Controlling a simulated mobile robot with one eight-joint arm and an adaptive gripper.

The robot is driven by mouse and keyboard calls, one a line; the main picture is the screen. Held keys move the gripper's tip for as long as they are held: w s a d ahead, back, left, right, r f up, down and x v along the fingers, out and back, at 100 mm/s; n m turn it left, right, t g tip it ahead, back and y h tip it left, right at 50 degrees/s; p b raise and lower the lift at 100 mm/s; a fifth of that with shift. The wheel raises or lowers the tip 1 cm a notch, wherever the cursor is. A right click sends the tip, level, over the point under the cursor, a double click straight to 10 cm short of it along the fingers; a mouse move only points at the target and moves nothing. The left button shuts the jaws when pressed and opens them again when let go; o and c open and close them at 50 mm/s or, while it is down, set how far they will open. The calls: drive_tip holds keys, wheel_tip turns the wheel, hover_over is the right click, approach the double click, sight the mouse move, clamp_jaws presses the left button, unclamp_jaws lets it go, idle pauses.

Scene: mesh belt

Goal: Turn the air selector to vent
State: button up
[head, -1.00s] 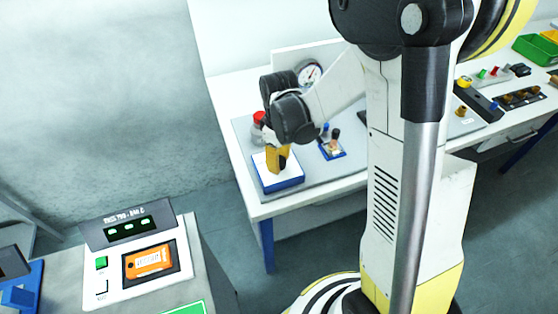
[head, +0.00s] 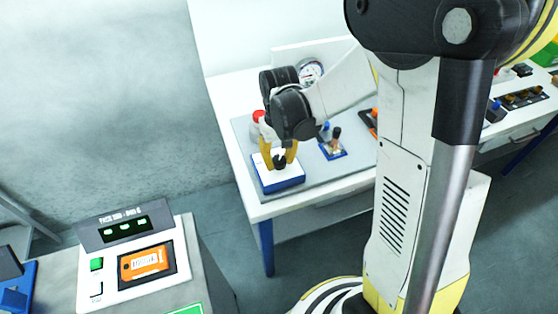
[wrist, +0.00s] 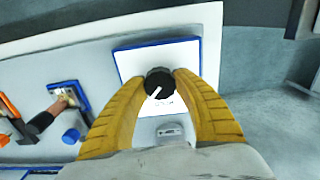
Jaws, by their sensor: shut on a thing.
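The air selector is a black round knob (wrist: 159,84) with a white pointer line, on a white panel with a blue edge (wrist: 128,65). In the wrist view the pointer slants toward the lower left. In the head view the knob (head: 280,161) shows on top of the blue-sided box (head: 279,185) at the table's front left corner. My gripper (wrist: 160,84) has its two yellow fingers shut on the knob, one fingertip on each side. A small grey label or plate (wrist: 170,131) lies below the knob; its lettering is too small to read.
A valve with a brass body and blue base (head: 333,147) stands to the right of the box. A red-capped item (head: 259,117) and a round gauge (head: 311,71) are behind. A console with an orange device (head: 146,262) stands at lower left.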

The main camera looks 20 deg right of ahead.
sight(279, 160)
drive_tip(key=shift+m, duration=0.4)
drive_tip(key=o, duration=1.2)
drive_tip(key=shift+r, duration=0.1)
wheel_tip(279, 160, up, 12)
drive_tip(key=shift+f, duration=0.1)
